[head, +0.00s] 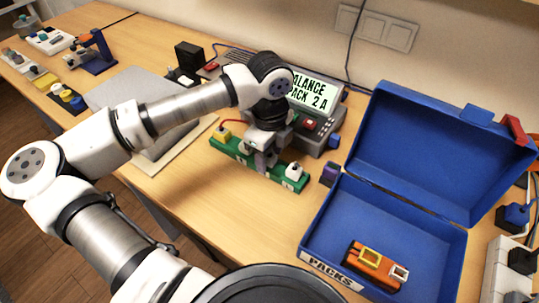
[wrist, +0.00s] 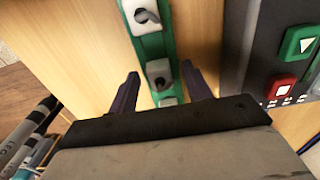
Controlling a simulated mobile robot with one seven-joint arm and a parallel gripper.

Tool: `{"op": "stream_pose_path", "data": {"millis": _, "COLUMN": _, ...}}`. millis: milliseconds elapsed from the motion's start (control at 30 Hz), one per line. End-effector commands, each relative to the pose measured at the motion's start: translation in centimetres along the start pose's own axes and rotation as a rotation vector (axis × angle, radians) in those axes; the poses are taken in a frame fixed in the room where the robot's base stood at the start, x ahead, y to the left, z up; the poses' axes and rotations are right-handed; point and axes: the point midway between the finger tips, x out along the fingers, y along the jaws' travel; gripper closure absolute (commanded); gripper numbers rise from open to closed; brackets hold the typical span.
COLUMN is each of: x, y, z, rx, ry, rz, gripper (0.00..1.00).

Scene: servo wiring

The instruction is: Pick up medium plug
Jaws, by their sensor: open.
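A green strip (head: 232,153) lies on the table and carries several plugs or sockets. A yellow plug (head: 222,134) sits at its left end and a white plug (head: 294,170) near its right end. In the wrist view the strip (wrist: 152,45) runs upward, with a pale plug (wrist: 140,10) at the top and another pale piece (wrist: 158,73) lower. I cannot tell which one is the medium plug. My gripper (wrist: 160,85) is open and empty, its dark fingers on either side of the strip. In the head view my gripper (head: 265,160) hides the strip's middle.
A grey device (head: 318,120) with a lit display and red button stands just behind the strip. An open blue case (head: 325,228) at the right holds an orange piece (head: 373,268). A small dark block (head: 330,174) stands between strip and case. Table in front is clear.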

Motion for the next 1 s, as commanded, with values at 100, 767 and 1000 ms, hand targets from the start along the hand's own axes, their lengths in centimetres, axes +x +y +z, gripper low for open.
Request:
{"op": "stream_pose_path", "data": {"millis": 100, "x": 0.1, "y": 0.0, "z": 0.0, "rx": 0.000, "ry": 0.000, "rz": -0.001, "gripper": 0.51}}
{"op": "stream_pose_path", "data": {"millis": 767, "x": 0.0, "y": 0.0, "z": 0.0, "rx": -0.001, "ry": 0.000, "rz": -0.001, "gripper": 0.99}}
{"op": "stream_pose_path", "data": {"millis": 1000, "x": -1.3, "y": -0.1, "z": 0.1, "rx": -0.002, "ry": -0.003, "rz": -0.002, "gripper": 0.99}}
